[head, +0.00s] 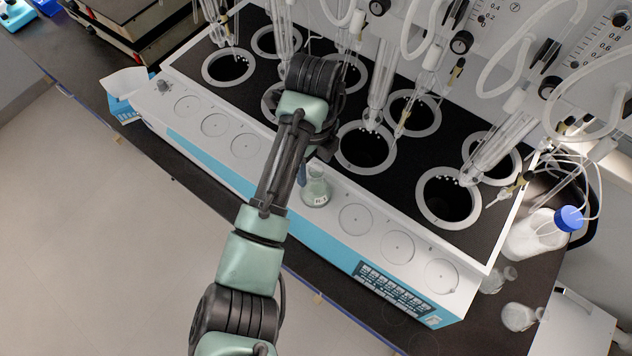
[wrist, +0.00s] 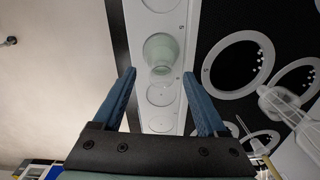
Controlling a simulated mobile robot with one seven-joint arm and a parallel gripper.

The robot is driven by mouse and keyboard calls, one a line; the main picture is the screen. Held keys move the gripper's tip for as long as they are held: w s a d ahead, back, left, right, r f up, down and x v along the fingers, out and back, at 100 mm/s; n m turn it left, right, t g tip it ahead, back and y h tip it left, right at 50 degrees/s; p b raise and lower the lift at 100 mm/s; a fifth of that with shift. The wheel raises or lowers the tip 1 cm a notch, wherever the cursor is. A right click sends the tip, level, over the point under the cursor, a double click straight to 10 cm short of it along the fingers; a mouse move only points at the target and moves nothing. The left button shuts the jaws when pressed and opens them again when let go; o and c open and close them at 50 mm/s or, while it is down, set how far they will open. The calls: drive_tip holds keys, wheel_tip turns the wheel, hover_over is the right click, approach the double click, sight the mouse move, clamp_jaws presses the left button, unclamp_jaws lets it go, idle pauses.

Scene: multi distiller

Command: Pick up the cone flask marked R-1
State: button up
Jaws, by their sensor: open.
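A small cone flask (head: 316,189) with pale green contents stands upright on the distiller's white front ledge. Its label looks like R-1 but is too small to read surely. It also shows in the wrist view, as a pale green flask (wrist: 160,50) seen from above. My gripper (wrist: 160,75) is open and empty, with its two blue fingers spread wide. The flask appears between and beyond the fingertips, touching neither.
The distiller's white ledge (head: 330,212) has several round marked spots in a row. Black heating wells with white rims (head: 365,148) and upright glass tubes (head: 381,80) stand behind the flask. Other flasks (head: 518,316) stand at the right. The floor in front is clear.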

sight(316, 172)
drive_tip(key=shift+d+f+p, duration=0.15)
drive_tip(key=shift+f+p, duration=0.25)
drive_tip(key=shift+f, duration=1.45)
clamp_jaws()
drive_tip(key=shift+r, duration=0.1)
